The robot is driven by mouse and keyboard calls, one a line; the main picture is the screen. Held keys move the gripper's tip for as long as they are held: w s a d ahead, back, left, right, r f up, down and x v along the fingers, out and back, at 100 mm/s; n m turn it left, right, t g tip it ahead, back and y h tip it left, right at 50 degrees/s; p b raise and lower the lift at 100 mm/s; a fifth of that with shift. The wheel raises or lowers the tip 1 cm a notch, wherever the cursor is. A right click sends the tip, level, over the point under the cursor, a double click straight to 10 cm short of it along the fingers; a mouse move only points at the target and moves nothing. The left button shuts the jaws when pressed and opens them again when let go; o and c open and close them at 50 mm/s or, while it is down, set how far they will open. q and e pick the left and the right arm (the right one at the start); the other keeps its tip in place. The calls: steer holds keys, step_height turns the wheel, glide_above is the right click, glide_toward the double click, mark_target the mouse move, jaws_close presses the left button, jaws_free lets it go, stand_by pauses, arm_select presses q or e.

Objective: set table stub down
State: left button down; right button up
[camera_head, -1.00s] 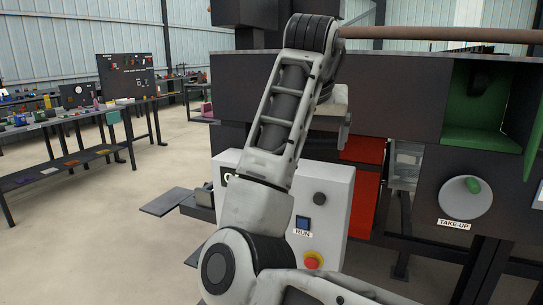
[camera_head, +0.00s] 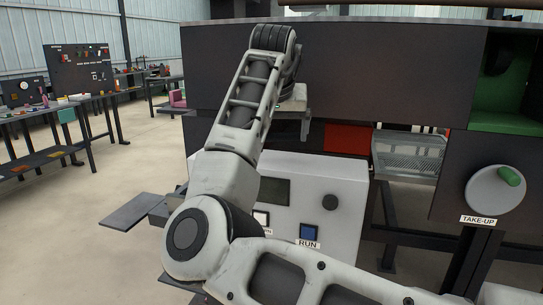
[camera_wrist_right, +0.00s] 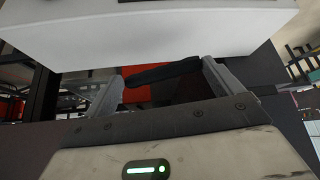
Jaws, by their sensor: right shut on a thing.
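My right gripper (camera_head: 306,125) is at the front of the dark machine, above and behind the white control box (camera_head: 345,195). In the right wrist view, its two grey fingers (camera_wrist_right: 163,85) stand apart with a dark bar-like piece (camera_wrist_right: 160,73) between them. It is shut on this piece, which may be the table stub; I cannot tell for sure. In the head view the held piece cannot be made out. My left gripper is not in view.
The machine's dark body (camera_head: 390,75) fills the back. A wire tray (camera_head: 408,155) and the take-up wheel (camera_head: 495,190) are at the right. A dark plate (camera_head: 130,211) juts out at left. A workbench (camera_head: 75,110) with small items stands far left, with open floor before it.

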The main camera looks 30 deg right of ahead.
mark_target(276, 159)
steer(key=shift+w+d+f, duration=0.1)
steer(key=shift+w+f, duration=0.1)
steer(key=shift+f, duration=0.2)
steer(key=f+b, duration=0.3)
steer(key=b, duration=0.1)
steer(key=shift+w+d+f, duration=0.15)
steer(key=shift+w+f, duration=0.15)
steer(key=shift+f, duration=0.1)
steer(key=shift+s+r, duration=0.1)
steer(key=shift+r, duration=0.1)
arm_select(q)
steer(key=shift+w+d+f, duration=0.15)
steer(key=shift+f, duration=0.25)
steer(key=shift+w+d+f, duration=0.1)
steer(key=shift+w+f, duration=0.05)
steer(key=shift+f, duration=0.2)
arm_select(e)
steer(key=shift+f, duration=0.15)
steer(key=o, duration=0.8)
steer(key=shift+o, duration=0.2)
